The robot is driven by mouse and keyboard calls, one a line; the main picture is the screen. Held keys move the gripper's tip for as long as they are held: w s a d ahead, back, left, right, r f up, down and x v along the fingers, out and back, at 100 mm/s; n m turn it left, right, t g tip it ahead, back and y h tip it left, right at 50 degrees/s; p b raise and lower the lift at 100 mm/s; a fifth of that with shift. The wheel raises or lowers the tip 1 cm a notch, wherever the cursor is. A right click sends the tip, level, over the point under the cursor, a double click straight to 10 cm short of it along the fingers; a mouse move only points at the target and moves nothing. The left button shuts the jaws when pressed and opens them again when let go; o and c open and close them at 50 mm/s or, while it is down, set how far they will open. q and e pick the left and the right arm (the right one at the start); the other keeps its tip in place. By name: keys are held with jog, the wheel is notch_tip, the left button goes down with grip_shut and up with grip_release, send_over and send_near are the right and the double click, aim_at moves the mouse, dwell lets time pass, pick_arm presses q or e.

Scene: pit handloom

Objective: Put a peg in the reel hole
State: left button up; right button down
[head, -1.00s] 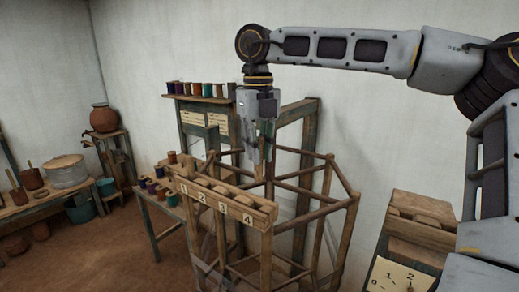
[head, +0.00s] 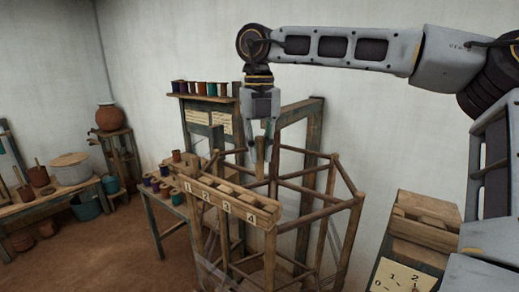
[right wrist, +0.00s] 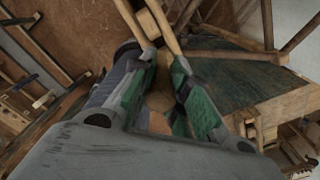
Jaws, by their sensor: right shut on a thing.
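My right gripper (head: 260,140) points down over the wooden reel frame (head: 335,205), just behind the numbered beam. It is shut on a wooden peg (head: 261,157), which hangs roughly upright below the fingers. In the right wrist view the peg (right wrist: 161,98) shows as a round wooden end between the green finger pads (right wrist: 160,90). The numbered beam (head: 235,208), marked 1 to 4, lies across the front of the reel frame. I cannot make out the reel hole, or whether the peg's lower end touches anything. My left gripper is not in view.
A small table (head: 165,213) with coloured spools stands left of the reel. Behind it a shelf (head: 200,97) holds more spools. A wooden box (head: 425,230) with a number card is at the right. A bench (head: 50,200) with pots stands far left.

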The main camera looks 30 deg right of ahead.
aim_at(260, 179)
jog(key=shift+f, duration=0.25)
jog(key=shift+f, duration=2.2)
jog(key=shift+f+b, duration=2.05)
jog(key=shift+f, duration=0.65)
jog(key=c, duration=0.9)
grip_release()
